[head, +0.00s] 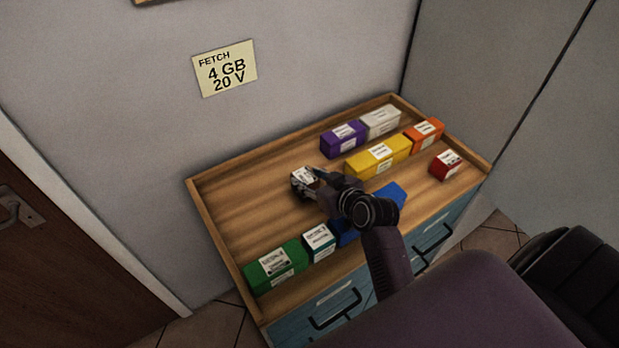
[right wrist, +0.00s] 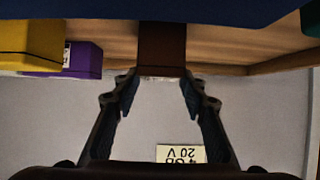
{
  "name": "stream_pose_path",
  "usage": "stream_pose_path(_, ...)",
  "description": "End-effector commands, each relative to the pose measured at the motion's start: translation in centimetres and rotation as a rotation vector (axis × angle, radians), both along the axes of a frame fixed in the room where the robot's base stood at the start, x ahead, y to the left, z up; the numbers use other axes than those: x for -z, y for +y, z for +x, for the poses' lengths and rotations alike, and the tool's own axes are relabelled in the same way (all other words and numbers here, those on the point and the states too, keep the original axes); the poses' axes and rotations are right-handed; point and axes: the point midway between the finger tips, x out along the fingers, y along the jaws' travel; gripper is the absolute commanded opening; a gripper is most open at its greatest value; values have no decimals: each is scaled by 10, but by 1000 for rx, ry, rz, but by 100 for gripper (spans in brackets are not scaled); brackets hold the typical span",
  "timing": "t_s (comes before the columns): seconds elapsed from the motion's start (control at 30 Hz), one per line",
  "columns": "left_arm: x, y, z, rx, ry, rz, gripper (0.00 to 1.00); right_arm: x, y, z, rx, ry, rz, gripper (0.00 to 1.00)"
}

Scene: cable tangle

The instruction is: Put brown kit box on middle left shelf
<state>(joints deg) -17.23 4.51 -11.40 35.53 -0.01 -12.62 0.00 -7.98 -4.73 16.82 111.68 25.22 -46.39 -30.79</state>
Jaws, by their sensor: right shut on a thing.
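The brown kit box (head: 303,184) shows its white-labelled top in the head view, at the left of my right gripper (head: 315,178). In the right wrist view the box (right wrist: 162,45) is a dark brown block between the fingertips (right wrist: 160,76). My right gripper is shut on it, over the wooden tray top of the cabinet (head: 235,205). I cannot tell whether the box touches the wood. The gripper hides part of the box. The middle left shelf is not in view, and neither is my left gripper.
Purple (head: 343,139), white (head: 381,121), yellow (head: 378,157), orange (head: 424,134) and red (head: 445,165) boxes stand right and behind. A raised wooden rim surrounds the top. A door (head: 60,250) is at left.

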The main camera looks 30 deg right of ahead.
Motion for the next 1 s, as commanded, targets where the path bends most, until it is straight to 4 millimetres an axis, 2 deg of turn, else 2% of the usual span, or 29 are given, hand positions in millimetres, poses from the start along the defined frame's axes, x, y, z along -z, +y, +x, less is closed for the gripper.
stream_pose_path(0.17,2,1,-1,0,2,1,57,3,0,1,0,-3,-1,7)
stream_pose_path(0.2,2,1,-1,0,2,1,57,3,0,0,0,0,0,42)
stream_pose_path(0.33,2,1,-1,0,2,1,57,3,0,0,0,0,0,57)
stream_pose_path(0.7,0,1,-1,1,2,1,57,-2,0,-1,0,0,0,57)
stream_pose_path(0.87,3,1,0,2,1,1,57,-8,-2,-17,-1,0,-3,57)
stream_pose_path(1.0,7,1,0,2,0,1,57,-19,-4,-39,-1,1,-4,57)
